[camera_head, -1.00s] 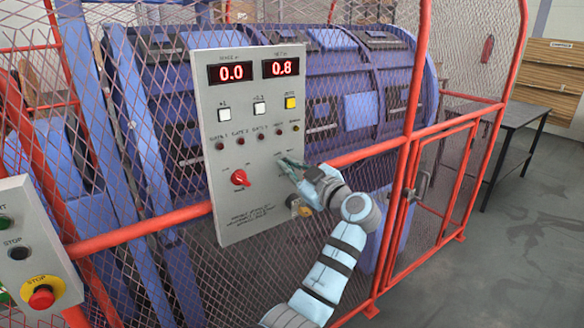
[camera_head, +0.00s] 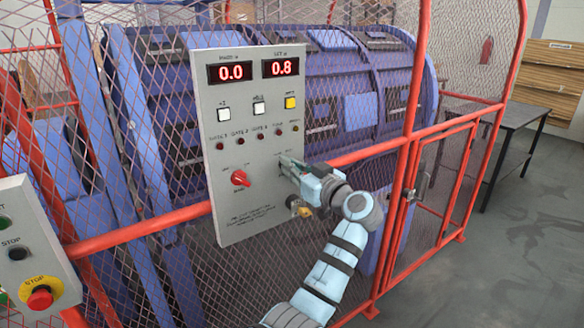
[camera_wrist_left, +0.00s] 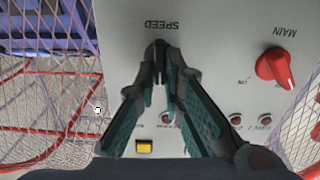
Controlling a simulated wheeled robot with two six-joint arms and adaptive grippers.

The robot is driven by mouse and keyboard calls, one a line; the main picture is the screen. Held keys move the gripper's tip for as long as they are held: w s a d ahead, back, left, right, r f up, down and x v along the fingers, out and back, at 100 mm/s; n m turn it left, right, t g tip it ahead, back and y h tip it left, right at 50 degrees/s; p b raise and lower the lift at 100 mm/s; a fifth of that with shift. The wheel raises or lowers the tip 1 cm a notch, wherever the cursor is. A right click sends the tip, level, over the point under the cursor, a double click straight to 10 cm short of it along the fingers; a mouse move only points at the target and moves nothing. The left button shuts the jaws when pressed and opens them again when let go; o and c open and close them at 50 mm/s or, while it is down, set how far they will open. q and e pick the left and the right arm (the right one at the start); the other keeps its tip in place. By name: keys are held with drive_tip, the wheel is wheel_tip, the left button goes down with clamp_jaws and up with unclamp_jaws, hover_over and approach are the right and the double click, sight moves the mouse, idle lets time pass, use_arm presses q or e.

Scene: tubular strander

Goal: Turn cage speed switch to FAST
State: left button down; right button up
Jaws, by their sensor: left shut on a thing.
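The cage speed switch (camera_wrist_left: 160,47) is a small dark knob by the SPEED lettering on the grey control panel (camera_head: 262,222). In the wrist view it appears upside down. My left gripper (camera_head: 285,165) is at the right side of this panel. In the wrist view the two teal-padded fingers (camera_wrist_left: 161,72) close in on the dark knob from both sides. The fingers hide most of the knob in the head view, and I cannot read its position marks. My right gripper is not in view.
A red MAIN switch (camera_head: 240,178) sits left of the gripper, and it also shows in the wrist view (camera_wrist_left: 275,67). Red-framed mesh fencing (camera_head: 340,160) surrounds the panel.

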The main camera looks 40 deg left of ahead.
use_arm(q)
drive_tip(key=shift+w+d+f+m+p, duration=0.1)
drive_tip(key=shift+m+p, duration=0.4)
drive_tip(key=shift+m, duration=1.1)
drive_tip(key=shift+w+f+m+p, duration=0.1)
drive_tip(key=shift+m+p, duration=0.4)
drive_tip(key=shift+m, duration=1.1)
drive_tip(key=c, duration=1.7)
unclamp_jaws()
drive_tip(key=shift+r, duration=0.1)
drive_tip(key=v, duration=0.7)
drive_tip(key=shift+d, duration=0.3)
drive_tip(key=shift+a, duration=0.15)
